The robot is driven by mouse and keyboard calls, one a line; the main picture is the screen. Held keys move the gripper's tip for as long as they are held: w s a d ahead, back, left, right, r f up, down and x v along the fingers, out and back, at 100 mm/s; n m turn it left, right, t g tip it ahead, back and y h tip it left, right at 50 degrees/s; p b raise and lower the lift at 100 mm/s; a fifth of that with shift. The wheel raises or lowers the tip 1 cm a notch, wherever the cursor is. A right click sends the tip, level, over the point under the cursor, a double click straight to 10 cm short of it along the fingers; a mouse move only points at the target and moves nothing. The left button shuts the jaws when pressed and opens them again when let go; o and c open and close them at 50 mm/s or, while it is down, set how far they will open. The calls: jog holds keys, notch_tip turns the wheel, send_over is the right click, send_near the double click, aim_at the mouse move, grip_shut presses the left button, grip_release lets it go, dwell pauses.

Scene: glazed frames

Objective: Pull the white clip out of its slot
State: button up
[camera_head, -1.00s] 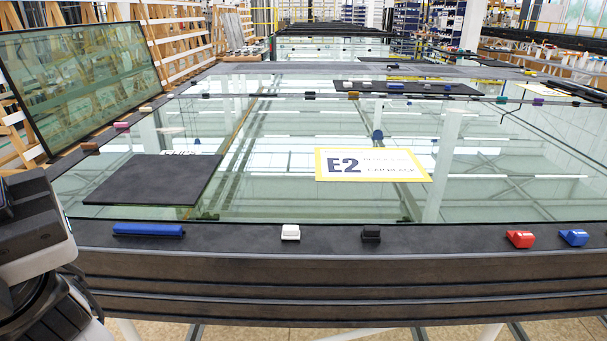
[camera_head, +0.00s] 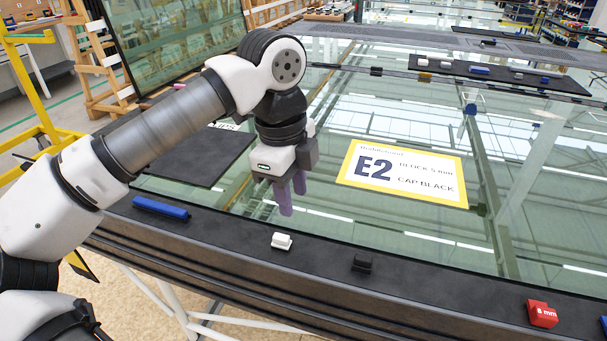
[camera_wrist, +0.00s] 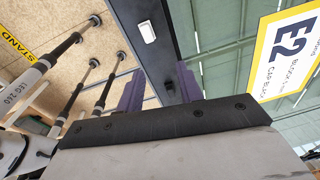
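The white clip (camera_head: 281,241) sits on the dark front edge bar of the glazed frame, between the blue bar and the black clip. It also shows near the top of the wrist view (camera_wrist: 147,32), seated on the dark bar. My gripper (camera_head: 292,196) points down above the glass, behind and above the white clip and apart from it. Its purple fingers are spread and empty. In the wrist view the fingers (camera_wrist: 157,76) stand either side of the bar, with the white clip beyond their tips. The slot under the clip cannot be made out.
A black clip (camera_head: 362,262), a red block (camera_head: 542,314) and a blue bar (camera_head: 160,208) sit along the same edge. The E2 card (camera_head: 403,175) and a black mat (camera_head: 190,155) lie on the glass. A yellow stand (camera_head: 40,110) is at far left.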

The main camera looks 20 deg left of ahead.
aim_at(281, 237)
jog(key=shift+n+g+y, duration=0.3)
jog(key=shift+n+y, duration=0.2)
jog(key=shift+n, duration=0.1)
jog(key=shift+s+a+f+b, duration=0.1)
jog(key=shift+a+f+b, duration=0.3)
jog(key=shift+f+b, duration=0.6)
jog(key=shift+s+a+f+b, duration=0.1)
jog(key=shift+a+f+b, duration=0.35)
jog(key=shift+f, duration=1.1)
jog(key=shift+s+a+f+b, duration=0.1)
jog(key=shift+a+f+b, duration=0.2)
jog(key=shift+f+b, duration=1.65)
jog(key=shift+f, duration=0.25)
jog(key=shift+c, duration=0.5)
grip_shut()
jog(key=shift+r, duration=0.55)
jog(key=shift+r+p, duration=1)
jog(key=shift+r, duration=0.25)
